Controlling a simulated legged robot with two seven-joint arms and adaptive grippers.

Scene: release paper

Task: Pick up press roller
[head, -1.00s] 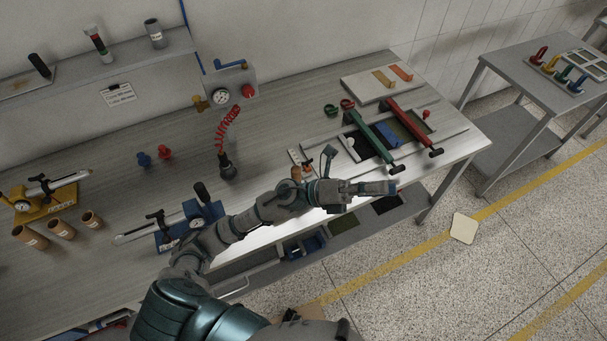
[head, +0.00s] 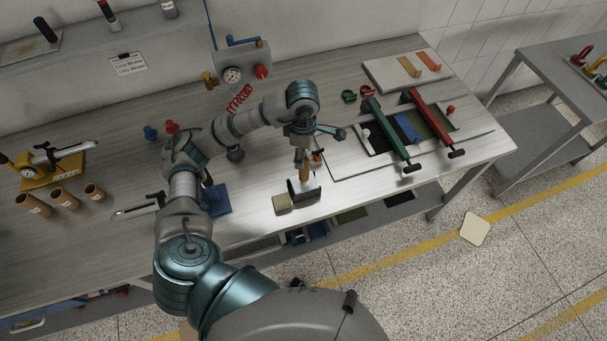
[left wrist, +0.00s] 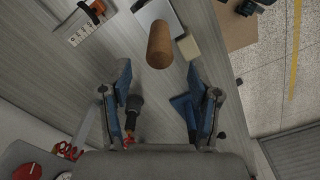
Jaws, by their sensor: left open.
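A brown wooden cylinder, which looks like the press roller's handle (head: 305,172), stands upright near the bench's front edge by a dark upright plate (head: 303,194). The rest of the roller is hard to make out. In the head view my left gripper (head: 303,150) points down above the handle. My right gripper is not in view.
A beige block (head: 283,203) sits beside the dark plate. A gauge box (head: 240,68) stands behind. Brown tubes (head: 63,199) are at the left.

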